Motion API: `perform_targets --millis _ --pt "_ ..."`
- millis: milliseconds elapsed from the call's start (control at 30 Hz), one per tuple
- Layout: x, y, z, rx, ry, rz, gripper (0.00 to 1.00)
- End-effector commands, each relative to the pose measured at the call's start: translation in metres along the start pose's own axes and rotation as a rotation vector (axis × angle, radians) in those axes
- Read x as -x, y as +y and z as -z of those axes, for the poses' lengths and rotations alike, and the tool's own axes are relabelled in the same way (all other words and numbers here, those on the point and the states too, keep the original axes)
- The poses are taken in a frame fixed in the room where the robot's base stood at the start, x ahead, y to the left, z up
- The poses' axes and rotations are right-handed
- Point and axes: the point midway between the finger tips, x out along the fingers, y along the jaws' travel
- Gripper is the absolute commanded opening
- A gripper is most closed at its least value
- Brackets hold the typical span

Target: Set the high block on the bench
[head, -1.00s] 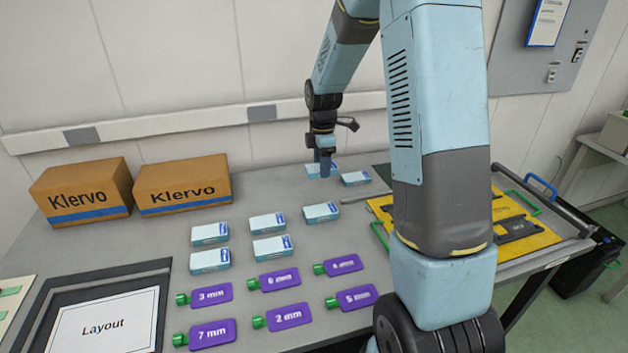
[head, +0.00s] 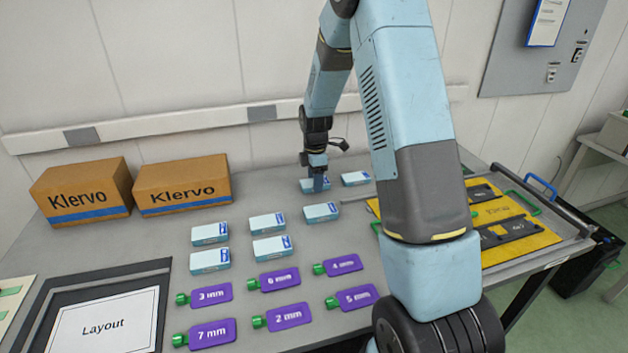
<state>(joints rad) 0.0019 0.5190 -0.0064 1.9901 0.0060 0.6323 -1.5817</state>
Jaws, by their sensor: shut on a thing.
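My gripper (head: 315,172) points down at the back of the bench (head: 150,240). It is shut on a small white and light-blue block (head: 309,186), which its fingers partly hide. The held block is at or just above the bench top; I cannot tell whether it touches. A similar block (head: 355,178) lies just to its right, apart from it. Another (head: 321,212) lies in front of it. More such blocks, including one at the left (head: 209,234), lie flat in rows. No readable label marks any of them as the high one.
Two Klervo cartons (head: 182,185) stand back left. A Layout sheet (head: 105,326) lies front left. A yellow tray (head: 525,240) is at right, partly behind my arm. Bare bench lies between cartons and blocks.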

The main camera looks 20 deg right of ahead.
Motion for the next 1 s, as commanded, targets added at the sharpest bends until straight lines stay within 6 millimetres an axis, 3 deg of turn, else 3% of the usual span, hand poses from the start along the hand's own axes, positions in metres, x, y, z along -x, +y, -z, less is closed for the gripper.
perform_targets --millis 167,200,433,767,1000 --pt "-0.002 0.0 0.0 0.0 0.0 0.001 0.0" --pt "-0.002 0.0 0.0 0.0 0.0 0.0 0.54" --pt "-0.002 0.0 0.001 0.001 0.0 0.0 0.76" --pt "0.002 0.0 0.001 0.001 0.0 0.0 0.78" --pt "0.034 0.001 0.001 0.0 0.0 -0.004 0.78"
